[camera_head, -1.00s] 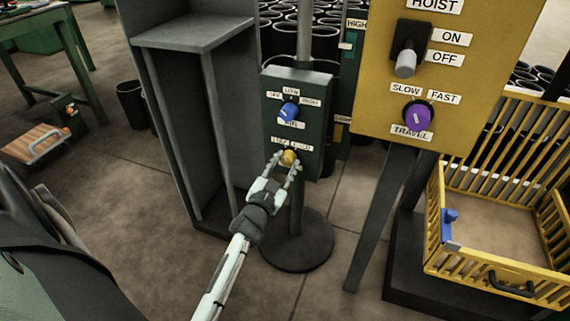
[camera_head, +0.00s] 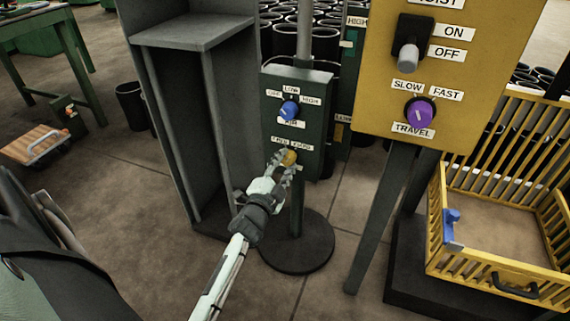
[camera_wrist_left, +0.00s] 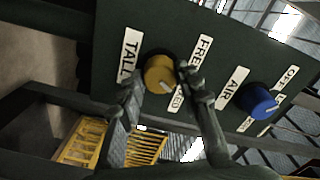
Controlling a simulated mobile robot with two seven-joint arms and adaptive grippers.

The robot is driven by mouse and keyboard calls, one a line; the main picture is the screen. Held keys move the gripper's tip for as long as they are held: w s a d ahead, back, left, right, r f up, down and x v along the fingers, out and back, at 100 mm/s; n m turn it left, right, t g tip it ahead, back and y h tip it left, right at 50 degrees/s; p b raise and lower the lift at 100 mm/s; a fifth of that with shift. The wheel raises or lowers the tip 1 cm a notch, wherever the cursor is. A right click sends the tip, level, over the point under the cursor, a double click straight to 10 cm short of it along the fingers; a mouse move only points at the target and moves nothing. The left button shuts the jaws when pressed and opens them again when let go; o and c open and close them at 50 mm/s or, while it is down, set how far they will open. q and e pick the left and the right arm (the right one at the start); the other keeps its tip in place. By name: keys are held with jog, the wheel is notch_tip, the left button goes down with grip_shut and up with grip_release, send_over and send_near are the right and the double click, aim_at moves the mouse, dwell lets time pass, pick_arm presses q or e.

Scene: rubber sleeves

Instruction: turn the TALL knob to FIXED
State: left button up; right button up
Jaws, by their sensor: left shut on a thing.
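The yellow TALL knob (camera_head: 289,157) is on the lower part of a dark green control box (camera_head: 318,135). In the left wrist view, the knob (camera_wrist_left: 159,74) has a pale pointer mark slanting to the lower right, toward the partly hidden FIXED label (camera_wrist_left: 176,98). The FREE label (camera_wrist_left: 201,51) is above that, and the TALL label (camera_wrist_left: 130,52) is at the knob's left. My left gripper (camera_head: 283,164) is shut on the knob, one finger on each side. In the left wrist view, its fingers (camera_wrist_left: 160,80) flank the knob. My right gripper is not in view.
A blue AIR knob (camera_head: 289,110) sits above on the same box. The yellow HOIST panel (camera_head: 375,110) with a purple TRAVEL knob (camera_head: 420,113) stands close at the right. A grey open cabinet (camera_head: 190,100) stands at the left. A yellow crate (camera_head: 500,257) is at lower right.

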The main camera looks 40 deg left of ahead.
pick_arm(q)
jog(key=shift+r, duration=0.15)
jog(key=o, duration=1.2)
jog(key=shift+c, duration=0.2)
